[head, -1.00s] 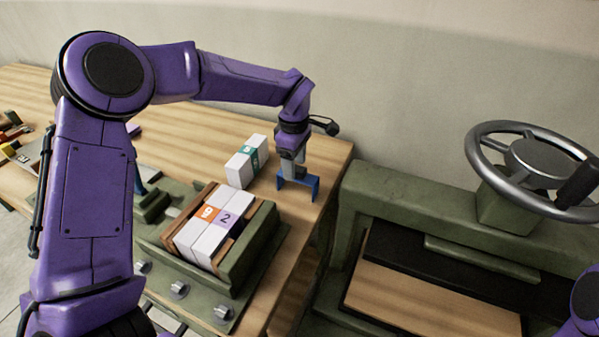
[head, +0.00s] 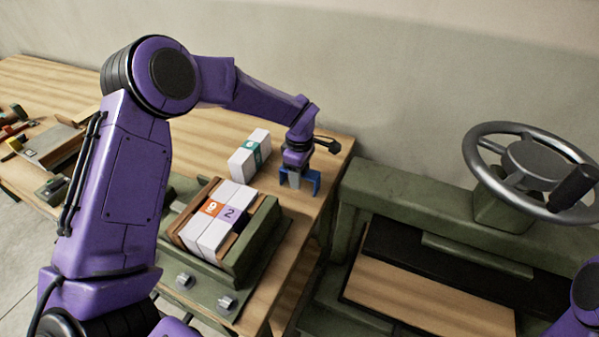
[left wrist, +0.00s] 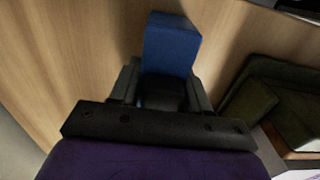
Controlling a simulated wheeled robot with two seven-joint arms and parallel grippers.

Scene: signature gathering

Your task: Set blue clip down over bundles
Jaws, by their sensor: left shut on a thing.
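The blue clip (head: 314,184) is in my left gripper (head: 296,178), at the right end of the wooden table. In the left wrist view the blue clip (left wrist: 171,45) sits between the gripper's fingers (left wrist: 160,85). Two white bundles (head: 216,218) with orange "9" and purple "2" labels lie side by side in a green jig (head: 262,241), left of and nearer than the clip. Another white bundle with a teal label (head: 250,152) stands on the table behind the jig. The clip is apart from all the bundles. My right gripper is not in view.
A green press with a metal handwheel (head: 535,165) stands right of the table (head: 318,210), past a gap. Tools and a tray (head: 52,146) lie at the far left. Bare tabletop surrounds the teal-labelled bundle.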

